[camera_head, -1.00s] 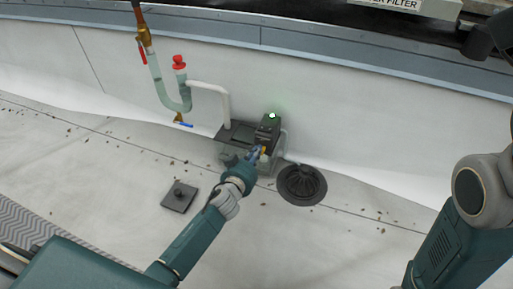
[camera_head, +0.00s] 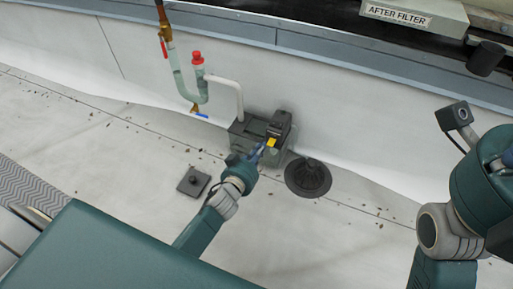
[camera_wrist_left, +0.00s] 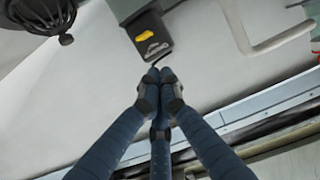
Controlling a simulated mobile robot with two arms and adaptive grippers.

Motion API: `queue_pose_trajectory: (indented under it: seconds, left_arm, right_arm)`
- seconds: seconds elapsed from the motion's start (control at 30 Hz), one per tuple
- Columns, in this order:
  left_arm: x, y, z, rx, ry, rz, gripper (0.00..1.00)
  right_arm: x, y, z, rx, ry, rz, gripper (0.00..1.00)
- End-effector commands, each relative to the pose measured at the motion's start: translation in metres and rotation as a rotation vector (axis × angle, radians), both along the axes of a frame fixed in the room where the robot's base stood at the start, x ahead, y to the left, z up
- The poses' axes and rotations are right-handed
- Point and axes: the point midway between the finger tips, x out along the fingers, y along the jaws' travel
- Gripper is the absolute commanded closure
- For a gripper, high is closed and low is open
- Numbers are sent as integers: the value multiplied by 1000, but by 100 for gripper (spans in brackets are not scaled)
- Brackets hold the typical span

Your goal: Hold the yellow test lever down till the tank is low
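The yellow test lever (camera_head: 271,142) sits on the front of a black pump unit (camera_head: 280,125) on the small grey tank (camera_head: 243,133). The lever also shows in the left wrist view (camera_wrist_left: 145,36), on the dark housing. My left gripper (camera_head: 260,152) is just in front of the lever, at its lower left in the head view. In the left wrist view its blue fingers (camera_wrist_left: 160,76) are together with nothing between them. The tips are near the housing's edge, apart from the lever. The water level in the tank cannot be made out. My right gripper does not show.
A black domed drain (camera_head: 308,178) lies right of the tank. A square dark plate with a knob (camera_head: 194,181) lies to the left. A clear trap pipe with red cap (camera_head: 197,60) and a white pipe (camera_head: 232,85) stand behind. The floor in front is open.

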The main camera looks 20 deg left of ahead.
Motion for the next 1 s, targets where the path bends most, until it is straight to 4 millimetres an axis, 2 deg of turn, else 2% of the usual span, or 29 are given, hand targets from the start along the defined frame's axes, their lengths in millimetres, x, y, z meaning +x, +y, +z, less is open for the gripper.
queue_pose_trajectory:
  seconds: [0.1, 0.3, 1.0]
  left_arm:
    - [-18, 1, 7, -2, 2, 1, 100]
    - [-31, 1, 8, 0, 0, 0, 100]
    - [-31, 1, 7, 1, 0, 0, 100]
  right_arm:
    - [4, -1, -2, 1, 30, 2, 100]
    - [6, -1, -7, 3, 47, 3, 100]
    - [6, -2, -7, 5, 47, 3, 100]
